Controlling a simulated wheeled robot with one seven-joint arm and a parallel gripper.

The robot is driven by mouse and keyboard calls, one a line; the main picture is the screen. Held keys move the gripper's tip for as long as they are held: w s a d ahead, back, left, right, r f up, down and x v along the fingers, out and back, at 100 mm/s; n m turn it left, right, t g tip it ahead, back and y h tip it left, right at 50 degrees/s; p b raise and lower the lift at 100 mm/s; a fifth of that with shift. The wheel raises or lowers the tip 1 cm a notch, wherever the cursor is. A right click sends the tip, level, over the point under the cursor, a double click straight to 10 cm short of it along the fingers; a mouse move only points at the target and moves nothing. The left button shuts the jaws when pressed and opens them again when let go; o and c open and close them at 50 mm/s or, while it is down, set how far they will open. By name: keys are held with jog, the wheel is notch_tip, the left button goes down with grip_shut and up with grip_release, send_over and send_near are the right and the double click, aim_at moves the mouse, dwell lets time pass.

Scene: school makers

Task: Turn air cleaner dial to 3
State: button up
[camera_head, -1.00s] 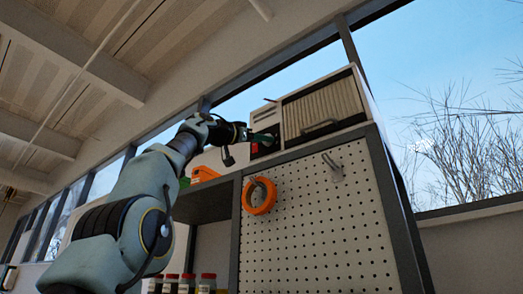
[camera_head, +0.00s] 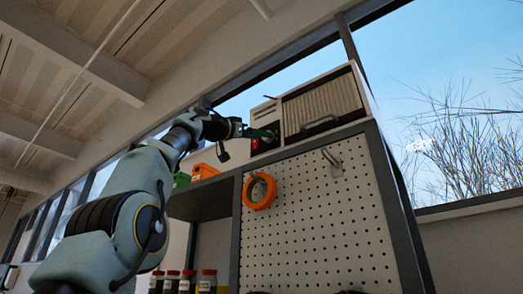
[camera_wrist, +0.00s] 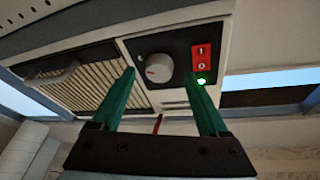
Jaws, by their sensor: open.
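The air cleaner (camera_head: 322,104) is a pale box with a ribbed filter grille and a handle, on top of the pegboard cabinet. In the wrist view its dark control panel (camera_wrist: 181,50) carries a round white-grey dial (camera_wrist: 159,67), a red switch and a lit green light. I cannot read the dial's numbers or setting. My gripper (camera_wrist: 161,74) is open, its two green fingers pointing at the panel. The dial shows between the fingertips, nearer the left one; contact is not clear. In the head view my gripper (camera_head: 262,134) is at the panel and hides the dial.
The pegboard cabinet (camera_head: 310,215) stands below, with an orange ring (camera_head: 260,191) on a hook. An orange object (camera_head: 204,171) and a green one (camera_head: 182,180) sit on the shelf at left. Several red-lidded jars (camera_head: 188,281) stand lower. Windows lie behind.

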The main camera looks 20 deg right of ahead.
jog(key=b+v, duration=0.4)
jog(key=v, duration=0.5)
jog(key=shift+b, duration=0.3)
jog(key=shift+d, duration=0.1)
